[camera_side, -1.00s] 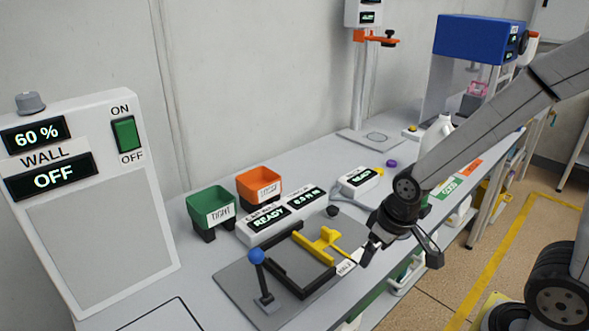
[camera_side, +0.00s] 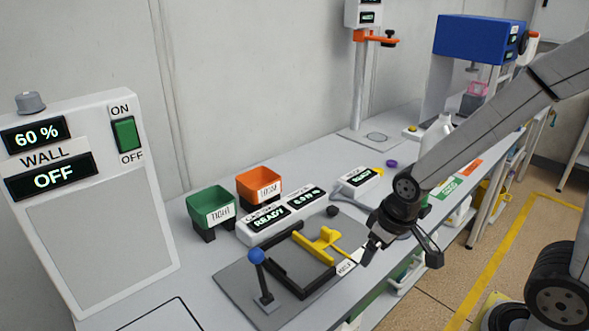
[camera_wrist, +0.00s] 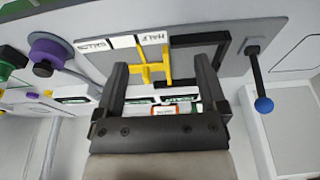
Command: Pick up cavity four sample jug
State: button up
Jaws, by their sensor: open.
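A white jug (camera_side: 437,133) stands on the bench in the side view, partly hidden behind my arm. Another white, jug-like container with an orange-red top (camera_side: 530,47) shows at the far end. I cannot read a cavity number on either. My gripper (camera_side: 402,250) is open and empty, at the front right of the grey fixture plate, apart from both jugs. In the wrist view, its two fingers (camera_wrist: 160,75) are spread, with the yellow clamp piece between them in the picture. I make out no jug in the wrist view.
The grey plate (camera_side: 233,283) carries a black frame, a yellow clamp (camera_side: 322,243) and a blue-knobbed lever (camera_side: 257,257). Green (camera_side: 210,205) and orange (camera_side: 258,182) bins stand behind. A blue-topped machine (camera_side: 465,38) stands at the far end. The bench between has some clear room.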

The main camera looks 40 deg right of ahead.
jog(key=w+d+r+m+t, duration=0.15)
jog(key=w+d+r, duration=0.25)
jog(key=w+d, duration=0.6)
notch_tip(320, 180, up, 12)
jog(key=m+h, duration=0.5)
jog(key=m, duration=0.3)
send_over(447, 116)
jog(key=s+a, duration=0.3)
jog(key=shift+w+d+f+n+t, duration=0.15)
jog(key=shift+w+d+f, duration=0.25)
jog(key=shift+f, duration=0.15)
jog(key=shift+w+d+f+n+t, duration=0.1)
jog(key=shift+w+d+f, duration=0.2)
jog(key=shift+w+f, duration=0.15)
jog(key=shift+f, duration=0.1)
jog(key=shift+x, duration=2.55)
jog(key=shift+s+a, duration=0.1)
jog(key=shift+s, duration=0.05)
